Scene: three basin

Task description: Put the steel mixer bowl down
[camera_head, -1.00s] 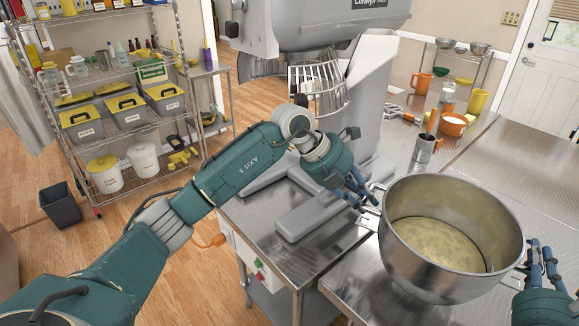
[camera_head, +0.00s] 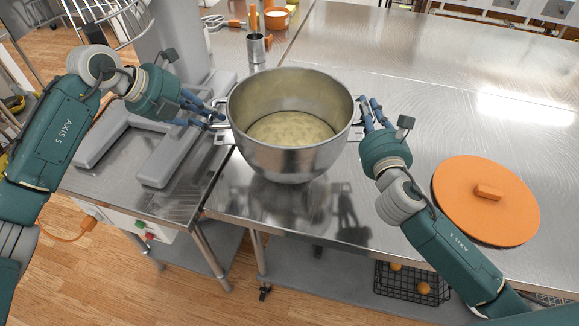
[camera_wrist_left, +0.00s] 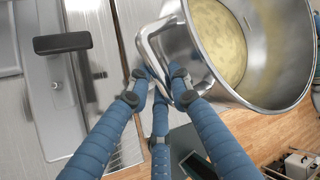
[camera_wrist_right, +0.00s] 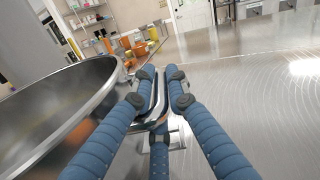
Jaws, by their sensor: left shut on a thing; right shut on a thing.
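The steel mixer bowl (camera_head: 290,150) is upright with pale yellowish contents. It appears held above the front edge of the steel table (camera_head: 370,210), with its reflection on the steel below. My left gripper (camera_head: 218,115) is shut on the bowl's left handle; the handle also shows between the fingers in the left wrist view (camera_wrist_left: 160,70). My right gripper (camera_head: 362,118) is shut on the right handle; this grip also shows in the right wrist view (camera_wrist_right: 158,100). The bowl's underside and any gap beneath it are hard to judge.
The grey mixer base (camera_head: 160,155) stands left of the bowl. An orange round lid (camera_head: 487,205) lies on the table at right. A metal cup (camera_head: 257,48) and an orange bowl (camera_head: 277,17) stand behind. The table right of the bowl is largely clear.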

